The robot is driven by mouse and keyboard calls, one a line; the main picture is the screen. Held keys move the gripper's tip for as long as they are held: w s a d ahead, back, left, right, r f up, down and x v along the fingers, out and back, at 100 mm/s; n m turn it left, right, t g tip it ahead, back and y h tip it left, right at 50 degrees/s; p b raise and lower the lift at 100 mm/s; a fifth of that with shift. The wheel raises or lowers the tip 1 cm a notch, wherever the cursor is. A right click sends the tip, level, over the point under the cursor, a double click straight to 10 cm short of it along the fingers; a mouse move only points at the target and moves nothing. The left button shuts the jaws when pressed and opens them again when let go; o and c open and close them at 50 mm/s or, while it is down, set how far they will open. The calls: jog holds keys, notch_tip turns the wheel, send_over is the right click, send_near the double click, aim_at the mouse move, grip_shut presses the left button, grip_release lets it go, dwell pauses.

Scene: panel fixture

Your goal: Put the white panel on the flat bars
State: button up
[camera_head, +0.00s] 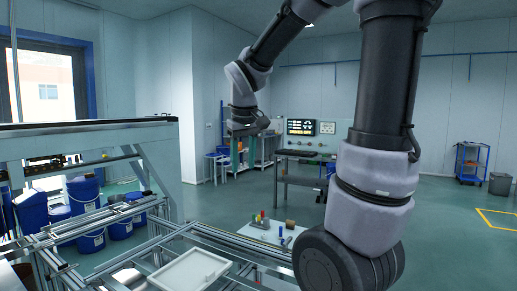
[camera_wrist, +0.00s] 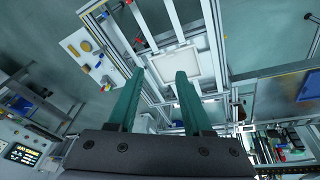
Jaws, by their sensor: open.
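The white panel (camera_head: 190,272) is a shallow, light tray-like plate at the bottom of the head view, lying among the metal frame bars. It also shows in the wrist view (camera_wrist: 176,64), beyond the fingertips. The flat bars (camera_head: 225,238) are silver rails of the fixture around and beside the panel; they also show in the wrist view (camera_wrist: 211,28). My gripper (camera_wrist: 158,75) has two green fingers, spread apart with nothing between them. It is well away from the panel.
A white board with coloured knobs (camera_head: 271,232) sits right of the panel. A tall frame with a pale beam (camera_head: 90,127) stands at left, with blue bins (camera_head: 85,212) behind it. A workbench (camera_head: 300,160) stands farther back. Open floor lies at right.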

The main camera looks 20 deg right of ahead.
jog(key=s+r+m+t+y, duration=0.2)
jog(key=s+r+m+t, duration=0.2)
jog(key=s, duration=0.8)
jog(key=shift+a+r+m+y, duration=0.3)
jog(key=shift+r+m+y, duration=0.1)
jog(key=shift+r+m, duration=0.35)
jog(key=shift+f, duration=0.1)
